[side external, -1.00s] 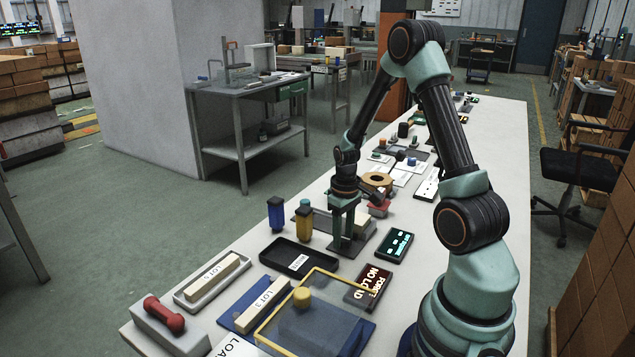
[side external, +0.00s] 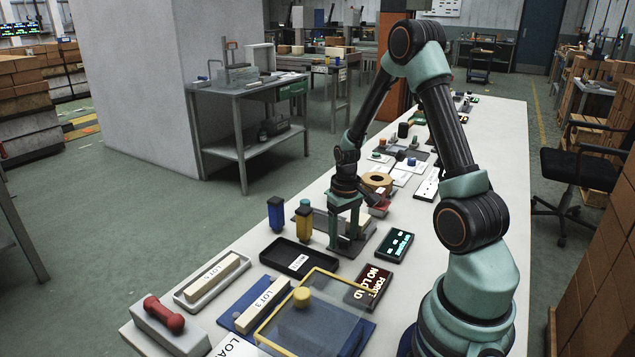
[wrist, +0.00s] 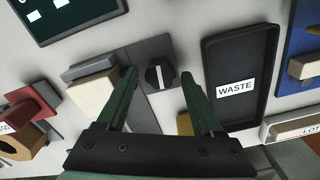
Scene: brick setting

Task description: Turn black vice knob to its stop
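The black vice knob (wrist: 153,76) shows in the wrist view as a round knob with a white line pointing nearly up and down the picture. It sits on a grey plate (wrist: 147,50), part of the vice. A pale block (wrist: 93,94) lies against a grey jaw to its left. My gripper (wrist: 160,79) is open, one finger on each side of the knob, with a visible gap on both sides. In the side view my gripper (side external: 344,236) points down at the vice (side external: 360,240); the knob cannot be made out there.
A black WASTE tray (wrist: 217,55) lies right of the vice. Yellow (side external: 304,222) and blue (side external: 276,213) bottles stand near it. A red part (wrist: 28,108) and a tape roll (side external: 378,181) lie on the other side. A dark display (side external: 394,245) sits nearby.

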